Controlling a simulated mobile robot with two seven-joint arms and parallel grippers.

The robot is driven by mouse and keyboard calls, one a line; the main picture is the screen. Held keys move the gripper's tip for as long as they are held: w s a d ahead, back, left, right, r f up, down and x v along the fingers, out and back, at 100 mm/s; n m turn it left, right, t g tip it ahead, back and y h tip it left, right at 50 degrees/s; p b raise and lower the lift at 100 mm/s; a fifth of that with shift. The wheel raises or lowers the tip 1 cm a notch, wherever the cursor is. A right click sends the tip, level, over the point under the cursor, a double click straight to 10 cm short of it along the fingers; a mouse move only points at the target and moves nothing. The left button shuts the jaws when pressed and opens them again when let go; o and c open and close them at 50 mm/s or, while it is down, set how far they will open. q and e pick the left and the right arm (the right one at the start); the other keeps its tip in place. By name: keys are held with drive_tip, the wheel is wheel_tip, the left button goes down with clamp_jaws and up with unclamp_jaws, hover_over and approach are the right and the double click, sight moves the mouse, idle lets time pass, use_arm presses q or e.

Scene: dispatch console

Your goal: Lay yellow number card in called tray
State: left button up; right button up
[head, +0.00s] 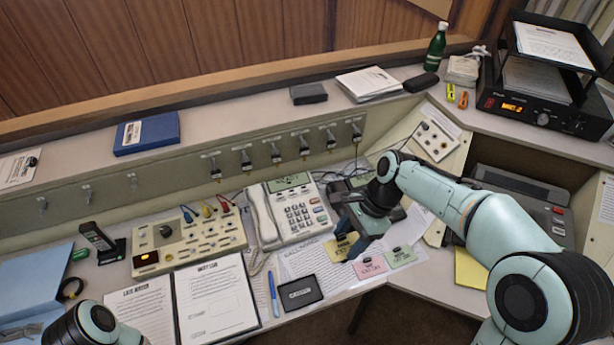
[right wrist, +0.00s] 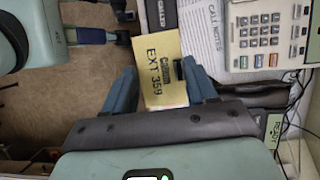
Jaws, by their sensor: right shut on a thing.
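The yellow number card (head: 343,247), marked EXT 359, is between the blue fingers of my right gripper (head: 361,240). In the right wrist view the card (right wrist: 160,70) stands out past the fingertips, and the gripper (right wrist: 163,92) is shut on it. In the head view the card is over the papers right of the phone. The small black called tray (head: 300,292) lies at the desk's front edge, left of and nearer than the card. Its label shows in the right wrist view (right wrist: 164,14).
A pink card (head: 370,266) and a green card (head: 400,257) lie just right of the yellow one. The white phone (head: 300,212) stands left of my gripper. A blue pen (head: 273,294) lies left of the tray.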

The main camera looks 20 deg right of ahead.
drive_tip(key=w+a+f+n+g+h, duration=0.1)
drive_tip(key=w+f+n, duration=0.1)
drive_tip(key=f+n, duration=0.3)
drive_tip(key=w+a+f+n+g+h, duration=0.1)
drive_tip(key=w+f+n+h, duration=0.1)
drive_tip(key=f+n, duration=0.3)
drive_tip(key=w+a+f+n+g+h, duration=0.1)
drive_tip(key=w+f+n+g, duration=0.1)
drive_tip(key=f+n, duration=0.3)
drive_tip(key=shift+w+n, duration=0.9)
use_arm(q)
drive_tip(key=shift+w+r, duration=0.1)
drive_tip(key=shift+r, duration=0.1)
